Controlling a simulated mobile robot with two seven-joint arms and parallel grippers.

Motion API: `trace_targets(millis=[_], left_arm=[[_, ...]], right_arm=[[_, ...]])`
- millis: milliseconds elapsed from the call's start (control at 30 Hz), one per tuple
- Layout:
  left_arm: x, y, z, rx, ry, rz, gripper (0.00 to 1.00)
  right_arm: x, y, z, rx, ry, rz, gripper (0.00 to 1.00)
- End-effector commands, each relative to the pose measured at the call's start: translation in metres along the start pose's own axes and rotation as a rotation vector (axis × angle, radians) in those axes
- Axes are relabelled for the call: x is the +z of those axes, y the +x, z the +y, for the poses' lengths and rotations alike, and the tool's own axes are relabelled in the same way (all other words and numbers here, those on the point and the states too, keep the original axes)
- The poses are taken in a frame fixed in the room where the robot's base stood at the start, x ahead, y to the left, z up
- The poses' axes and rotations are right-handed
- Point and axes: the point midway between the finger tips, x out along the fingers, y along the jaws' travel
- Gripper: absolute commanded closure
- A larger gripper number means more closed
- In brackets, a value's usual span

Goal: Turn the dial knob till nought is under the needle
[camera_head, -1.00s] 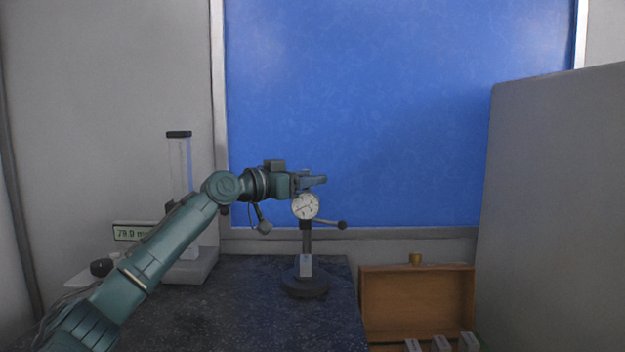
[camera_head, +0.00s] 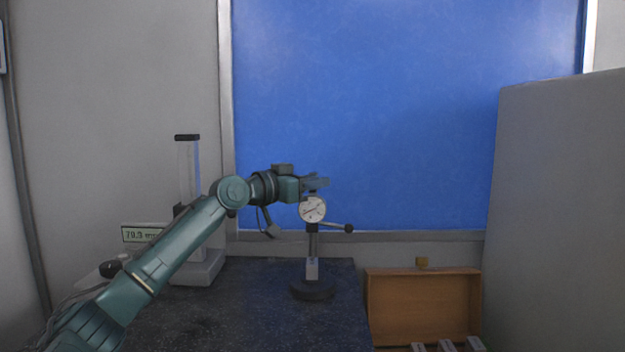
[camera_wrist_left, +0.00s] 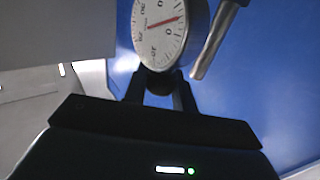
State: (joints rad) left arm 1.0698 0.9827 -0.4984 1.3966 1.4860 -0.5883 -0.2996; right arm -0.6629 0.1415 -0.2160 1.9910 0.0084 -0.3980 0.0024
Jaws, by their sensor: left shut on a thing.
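The dial gauge (camera_head: 313,209) has a round white face and sits upright on a stand with a round dark base (camera_head: 312,291). My left gripper (camera_head: 316,184) is at the top of the dial, shut on the dial knob. In the left wrist view the dial face (camera_wrist_left: 158,32) is close up, with a red needle lying across it. The small dark knob (camera_wrist_left: 160,82) is between the fingers of my left gripper (camera_wrist_left: 161,84). The dial's figures are partly cut off by the top edge, and I cannot tell which one the needle points at. My right gripper is not in view.
A lever with a dark ball end (camera_head: 348,229) sticks out right of the stand. A height gauge with a display (camera_head: 143,233) stands to the left. An open wooden box (camera_head: 422,306) is at the lower right. The dark granite table (camera_head: 240,310) is clear in front.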

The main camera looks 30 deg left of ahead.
Motion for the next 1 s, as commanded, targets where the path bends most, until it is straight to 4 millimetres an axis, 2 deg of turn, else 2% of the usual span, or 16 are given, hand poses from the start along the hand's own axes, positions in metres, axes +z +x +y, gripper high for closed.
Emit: trace_targets(millis=[133,667,1000], left_arm=[[-0.002,0.000,-0.001,-0.070,0.002,-0.007,0.96],[0.004,0.002,0.004,-0.288,0.004,0.002,0.96],[0.001,0.000,0.002,-0.366,-0.002,0.006,0.96]], right_arm=[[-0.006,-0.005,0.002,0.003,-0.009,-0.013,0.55],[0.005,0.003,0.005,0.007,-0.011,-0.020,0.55],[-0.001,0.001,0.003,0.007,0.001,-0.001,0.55]])
